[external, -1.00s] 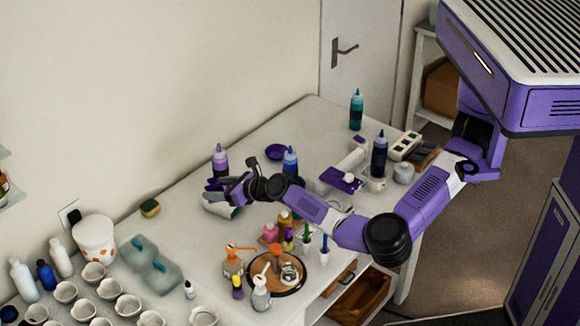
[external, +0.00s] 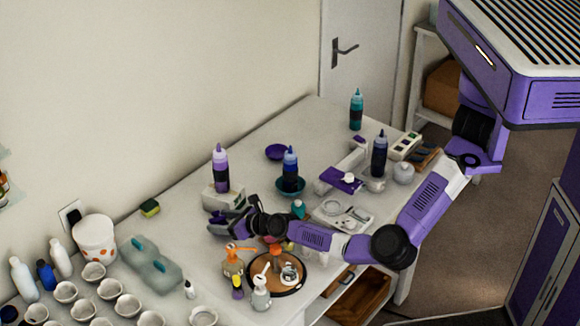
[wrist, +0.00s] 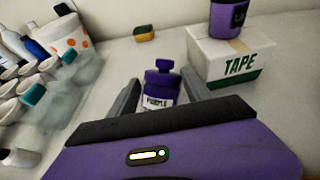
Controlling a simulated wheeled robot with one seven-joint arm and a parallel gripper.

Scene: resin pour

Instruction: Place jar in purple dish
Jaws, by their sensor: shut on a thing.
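A purple jar (wrist: 160,84) with a purple cap and a white label stands upright between the fingers of my gripper (wrist: 160,95) in the wrist view. My gripper is shut on it. In the external view my gripper (external: 222,222) is low over the table, in front of the tape box; the jar cannot be made out clearly there. Whether the jar touches the table, I cannot tell. The purple dish (external: 277,152) lies at the back of the table, beyond and right of my gripper, and looks empty.
A white tape box (external: 222,197) with a purple bottle (external: 221,168) on it stands just behind my gripper. A blue bottle (external: 290,165) stands at a teal bowl (external: 290,188), near the dish. A round wooden tray (external: 277,284) with bottles is in front.

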